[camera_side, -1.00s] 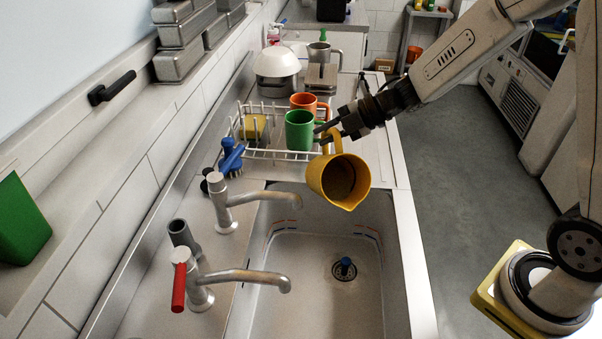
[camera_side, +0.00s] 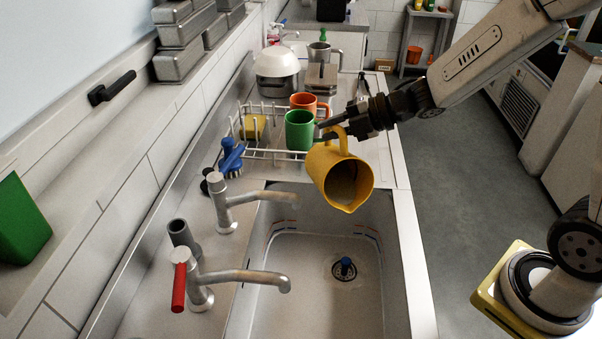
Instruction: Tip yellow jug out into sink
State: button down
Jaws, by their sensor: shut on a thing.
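The yellow jug (camera_side: 330,172) hangs tilted over the far part of the sink, its open mouth and spout facing down and toward the camera. The inside of the jug looks brownish; I cannot tell whether it holds anything. My gripper (camera_side: 335,130) is shut on the jug's handle, at the top of the jug. No stream shows between jug and sink.
A green mug (camera_side: 299,130) and an orange mug (camera_side: 304,101) stand at the dish rack (camera_side: 262,154), close behind the jug. Two taps (camera_side: 262,196) (camera_side: 245,275) reach over the sink from the left. A blue brush (camera_side: 231,157) lies left of the rack.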

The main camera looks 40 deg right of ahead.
jog(key=shift+s+a+r+n+t, duration=0.2)
jog(key=shift+s+r+n+t, duration=0.1)
jog(key=shift+s+r, duration=0.2)
jog(key=shift+s+a+r+n+t, duration=0.2)
jog(key=shift+s+r+n+t, duration=0.1)
jog(key=shift+s+r, duration=0.2)
